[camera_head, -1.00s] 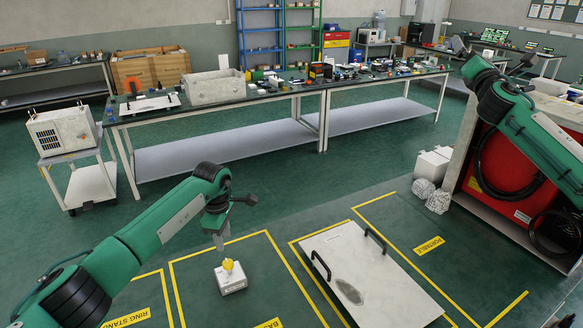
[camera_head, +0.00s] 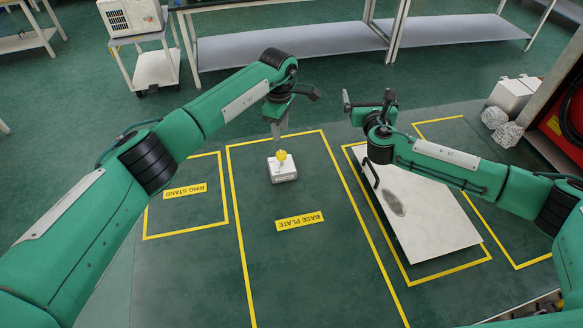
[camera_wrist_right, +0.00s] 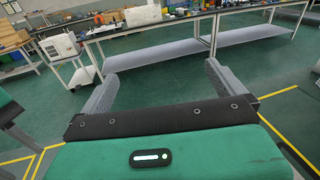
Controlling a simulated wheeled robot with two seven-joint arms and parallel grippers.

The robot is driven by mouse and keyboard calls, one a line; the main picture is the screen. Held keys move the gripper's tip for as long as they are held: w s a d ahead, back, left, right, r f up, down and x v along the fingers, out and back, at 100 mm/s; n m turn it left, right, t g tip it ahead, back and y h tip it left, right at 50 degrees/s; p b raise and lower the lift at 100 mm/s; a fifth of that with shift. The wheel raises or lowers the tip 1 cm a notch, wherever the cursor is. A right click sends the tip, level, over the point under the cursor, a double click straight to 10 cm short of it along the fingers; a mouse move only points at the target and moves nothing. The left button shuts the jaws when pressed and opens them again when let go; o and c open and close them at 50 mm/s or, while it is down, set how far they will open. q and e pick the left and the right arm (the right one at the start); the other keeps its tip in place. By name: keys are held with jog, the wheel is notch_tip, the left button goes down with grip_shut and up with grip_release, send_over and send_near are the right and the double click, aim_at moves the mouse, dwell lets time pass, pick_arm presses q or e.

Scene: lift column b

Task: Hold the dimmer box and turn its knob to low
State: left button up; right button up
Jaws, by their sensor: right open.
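The dimmer box (camera_head: 283,174) is a small pale box in the head view. It sits on the dark green surface inside the yellow outline marked BASE PLATE. Its yellow round knob (camera_head: 281,155) is on top. My left gripper (camera_head: 277,138) points down just above and behind the knob. Its fingers look narrow, and I cannot tell their gap or whether they touch the knob. My right gripper (camera_head: 367,97) is open and empty, to the right of the box and well apart from it. In the right wrist view its two fingers (camera_wrist_right: 160,72) stand wide apart with nothing between.
A flat pale plate (camera_head: 430,225) with black handles lies right of the box, partly under my right arm. Yellow outlines mark the surface, including RING STAND (camera_head: 185,191). A long bench (camera_head: 290,45) stands behind. The surface in front of the box is clear.

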jog(key=s+a+f+n+g+y, duration=0.1)
jog(key=s+a+f, duration=0.2)
jog(key=a+f, duration=0.25)
jog(key=s+a+f+g+y, duration=0.1)
jog(key=s+a+f, duration=0.2)
jog(key=a+f, duration=0.25)
jog(key=n+g+y, duration=0.1)
jog(key=g, duration=0.1)
send_near(282, 168)
jog(key=shift+s+d, duration=0.45)
jog(key=shift+s, duration=0.35)
jog(key=shift+w+a+f, duration=0.1)
jog(key=shift+a+f, duration=0.05)
jog(key=shift+f, duration=0.05)
jog(key=x, duration=1.3)
jog(key=shift+w+f, duration=0.1)
jog(key=shift+f, duration=0.1)
jog(key=shift+c, duration=0.2)
jog(key=c, duration=1.1)
jog(key=shift+a, duration=0.1)
